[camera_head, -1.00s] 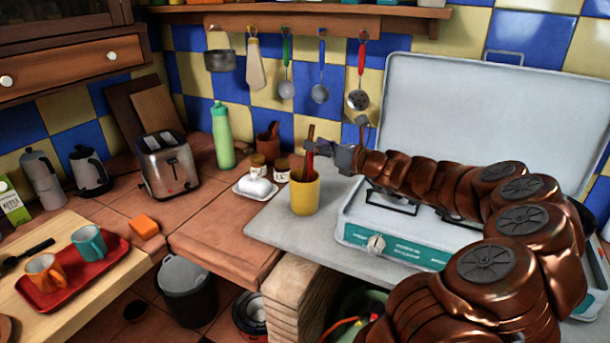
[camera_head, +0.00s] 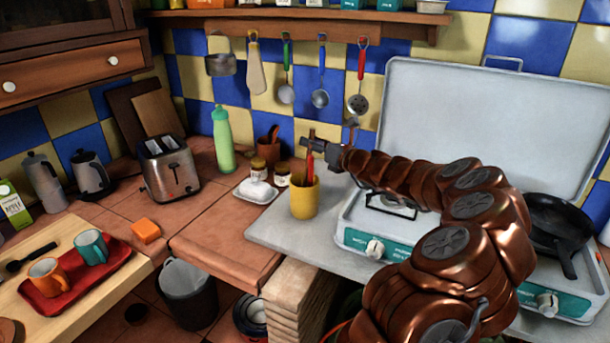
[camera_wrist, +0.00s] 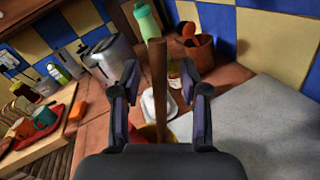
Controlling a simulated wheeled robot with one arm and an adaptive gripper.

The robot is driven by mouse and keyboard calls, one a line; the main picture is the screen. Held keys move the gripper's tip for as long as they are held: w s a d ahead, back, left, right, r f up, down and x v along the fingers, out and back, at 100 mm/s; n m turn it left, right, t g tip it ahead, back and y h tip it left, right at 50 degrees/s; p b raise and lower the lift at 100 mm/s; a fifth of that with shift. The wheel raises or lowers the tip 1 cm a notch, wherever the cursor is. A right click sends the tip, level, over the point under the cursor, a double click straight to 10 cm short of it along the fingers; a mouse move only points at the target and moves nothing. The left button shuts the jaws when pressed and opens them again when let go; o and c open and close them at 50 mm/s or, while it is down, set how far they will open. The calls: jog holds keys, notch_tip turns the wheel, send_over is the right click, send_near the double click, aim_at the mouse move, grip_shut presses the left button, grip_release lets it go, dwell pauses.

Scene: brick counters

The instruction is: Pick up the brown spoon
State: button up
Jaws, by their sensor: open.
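The brown spoon (camera_head: 311,134) stands upright in a yellow cup (camera_head: 305,202), with a red utensil (camera_head: 310,168) beside it. Its brown handle (camera_wrist: 158,60) rises between my two fingers in the wrist view; its lower end is hidden in the cup. My gripper (camera_head: 318,147) is open above the cup's rim, with its fingers on either side of the handle. In the wrist view, gaps show between the handle and both fingers of the gripper (camera_wrist: 160,80). A sliver of the yellow cup (camera_wrist: 150,133) shows below.
The cup stands on a grey counter (camera_head: 275,232) left of the camping stove (camera_head: 385,243), whose open lid (camera_head: 480,120) rises behind. A white butter dish (camera_head: 256,190), small jars (camera_head: 282,174) and a green bottle (camera_head: 223,140) stand to the left. Ladles hang on the wall behind.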

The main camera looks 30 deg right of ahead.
jog(key=shift+w+a, duration=0.15)
jog(key=shift+w, duration=0.25)
jog(key=shift+c, duration=0.4)
grip_shut()
